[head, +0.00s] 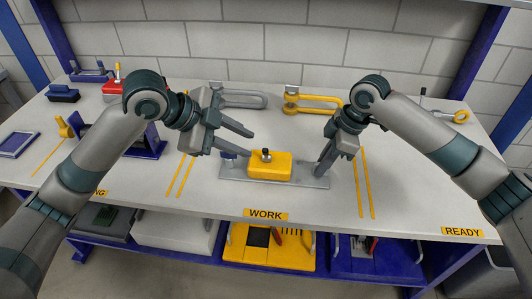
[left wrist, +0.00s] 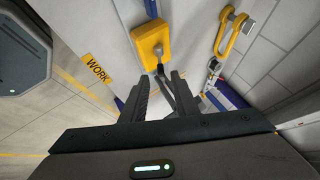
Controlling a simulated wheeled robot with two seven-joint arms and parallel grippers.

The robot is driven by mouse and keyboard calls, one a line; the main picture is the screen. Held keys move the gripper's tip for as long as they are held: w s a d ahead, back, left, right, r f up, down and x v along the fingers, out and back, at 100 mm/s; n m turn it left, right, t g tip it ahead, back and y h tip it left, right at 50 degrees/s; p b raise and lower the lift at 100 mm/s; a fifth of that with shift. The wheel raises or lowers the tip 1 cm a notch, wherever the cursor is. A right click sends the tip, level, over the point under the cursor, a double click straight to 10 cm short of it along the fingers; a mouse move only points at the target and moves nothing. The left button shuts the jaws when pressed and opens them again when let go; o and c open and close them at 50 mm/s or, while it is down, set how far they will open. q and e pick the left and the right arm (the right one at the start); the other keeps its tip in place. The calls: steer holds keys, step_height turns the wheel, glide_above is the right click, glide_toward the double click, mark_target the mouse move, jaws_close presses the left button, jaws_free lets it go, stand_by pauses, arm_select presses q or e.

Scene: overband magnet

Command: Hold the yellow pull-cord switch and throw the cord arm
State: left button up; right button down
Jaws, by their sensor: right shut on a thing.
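The yellow pull-cord switch (head: 270,168) sits on a grey base plate (head: 233,172) in the middle of the bench. A short dark lever (head: 266,155) stands at its top, seemingly the cord arm. The yellow box also shows in the left wrist view (left wrist: 152,40). My right gripper (head: 321,170) is shut at the right end of the switch's plate; its exact contact is hard to see. My left gripper (head: 248,143) is open, its fingers apart above and left of the yellow box. Its fingers (left wrist: 160,90) also show apart in the left wrist view.
A grey hook-like part (head: 240,99) and a yellow one (head: 312,99) lie behind the switch. A red item (head: 115,90) and blue fixtures stand at left. The WORK label (head: 266,215) marks the front edge. A shelf below holds a yellow tray (head: 240,252).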

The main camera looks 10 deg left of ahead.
mark_target(266, 156)
arm_select(q)
steer(key=shift+d+f, duration=0.1)
steer(key=shift+x, duration=4.4)
jaws_close()
